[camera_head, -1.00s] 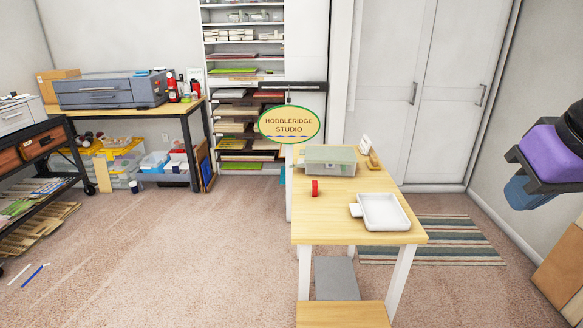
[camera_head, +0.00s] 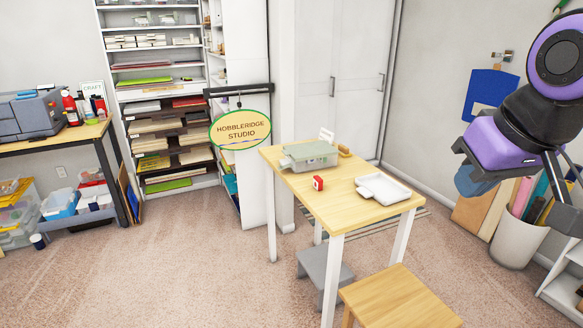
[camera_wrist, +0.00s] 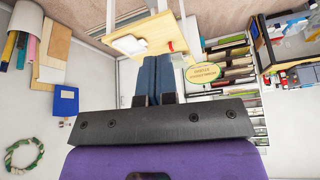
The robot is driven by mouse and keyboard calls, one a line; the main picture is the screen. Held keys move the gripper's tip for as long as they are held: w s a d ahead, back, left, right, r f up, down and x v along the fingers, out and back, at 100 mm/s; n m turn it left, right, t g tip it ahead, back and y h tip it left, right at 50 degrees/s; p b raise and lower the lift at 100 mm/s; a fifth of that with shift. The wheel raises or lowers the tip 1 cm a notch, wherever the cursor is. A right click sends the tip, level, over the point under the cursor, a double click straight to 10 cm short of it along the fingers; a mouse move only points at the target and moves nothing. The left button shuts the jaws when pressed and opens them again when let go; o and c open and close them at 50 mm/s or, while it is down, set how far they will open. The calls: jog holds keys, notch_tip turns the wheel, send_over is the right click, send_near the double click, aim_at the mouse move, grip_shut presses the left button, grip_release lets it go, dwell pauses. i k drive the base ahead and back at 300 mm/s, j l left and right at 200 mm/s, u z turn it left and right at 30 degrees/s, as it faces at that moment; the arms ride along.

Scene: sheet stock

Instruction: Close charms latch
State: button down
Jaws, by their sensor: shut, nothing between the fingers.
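A lidded, see-through greenish box (camera_head: 309,155) sits at the far left part of the wooden table (camera_head: 330,190) in the head view. It is likely the charms box. Its latch is too small to make out, so I cannot tell its state. My gripper (camera_wrist: 151,62) shows in the wrist view with its two blue fingers together and nothing between them. It is in the air, well apart from the table and box. In the head view my arm is at the right edge, and its fingers are partly hidden.
A red item (camera_head: 318,183) and a white tray (camera_head: 383,188) share the tabletop. A wooden stool (camera_head: 400,295) and a grey step (camera_head: 325,268) stand by the table. A hanging sign (camera_head: 240,129) is left of the table. Carpet at the left front is clear.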

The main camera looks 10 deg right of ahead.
aim_at(285, 166)
jog(key=i+j, duration=0.1)
jog(key=j, duration=0.2)
jog(key=i+j+z, duration=0.1)
jog(key=j, duration=0.2)
jog(key=i+j+z, duration=0.2)
jog(key=i+j, duration=0.3)
jog(key=i+j+z, duration=0.2)
jog(key=i+j, duration=0.4)
jog(key=i+j+z, duration=0.2)
jog(key=i+j, duration=0.3)
jog(key=j, duration=0.25)
